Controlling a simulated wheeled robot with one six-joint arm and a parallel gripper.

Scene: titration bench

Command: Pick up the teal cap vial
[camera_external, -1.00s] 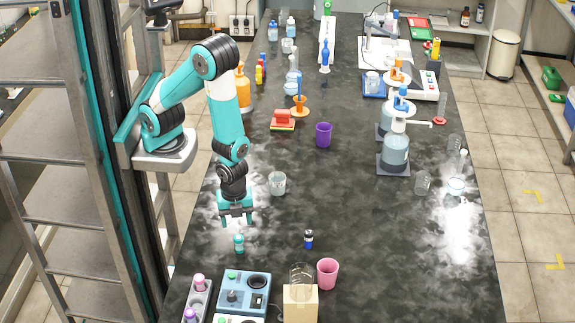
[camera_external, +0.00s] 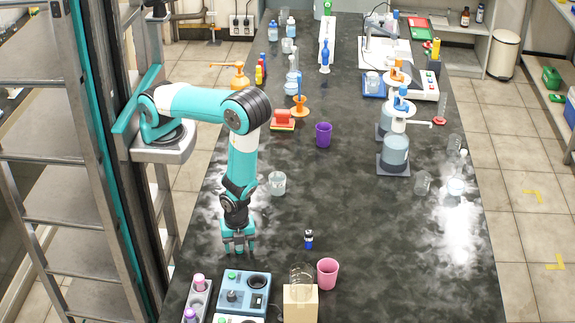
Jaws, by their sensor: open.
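My gripper (camera_external: 238,250) is low over the near left part of the bench, pointing down with its fingers open. It covers the spot where the small teal cap vial stood in the earlier view. The vial is now mostly or wholly hidden by the fingers, and I cannot tell it apart from their teal colour. Whether the fingers touch it cannot be seen.
A small vial with a blue body (camera_external: 309,239) stands to the right of my gripper. A pink cup (camera_external: 327,273), a cardboard box (camera_external: 300,303) and a blue-grey device (camera_external: 245,290) are nearer the camera. A clear beaker (camera_external: 277,184) stands behind. The bench centre is clear.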

